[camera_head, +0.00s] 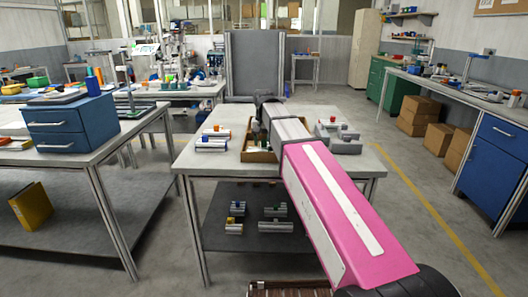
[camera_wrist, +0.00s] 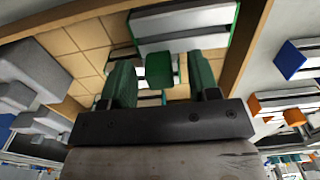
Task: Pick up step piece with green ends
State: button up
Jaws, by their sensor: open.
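In the wrist view, a pale grey-and-white stepped piece with green ends (camera_wrist: 185,24) lies in a wooden tray (camera_wrist: 252,35), in front of my gripper. My gripper (camera_wrist: 160,68) is open, its two green-tinted fingers pointing toward the piece. A small green block shows between the fingers; I cannot tell whether it belongs to the piece. Nothing is visibly clamped. In the head view, the tray (camera_head: 257,156) stands on the middle table, largely covered by my arm. The fingers and the piece cannot be made out there.
White pieces with orange and blue parts (camera_head: 212,141) lie left of the tray on the table (camera_head: 215,170). Grey pieces (camera_head: 345,145) stand to its right. More pieces (camera_head: 276,226) sit on the lower shelf. The table's front left area is clear.

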grip_shut()
jog(key=shift+r, duration=0.15)
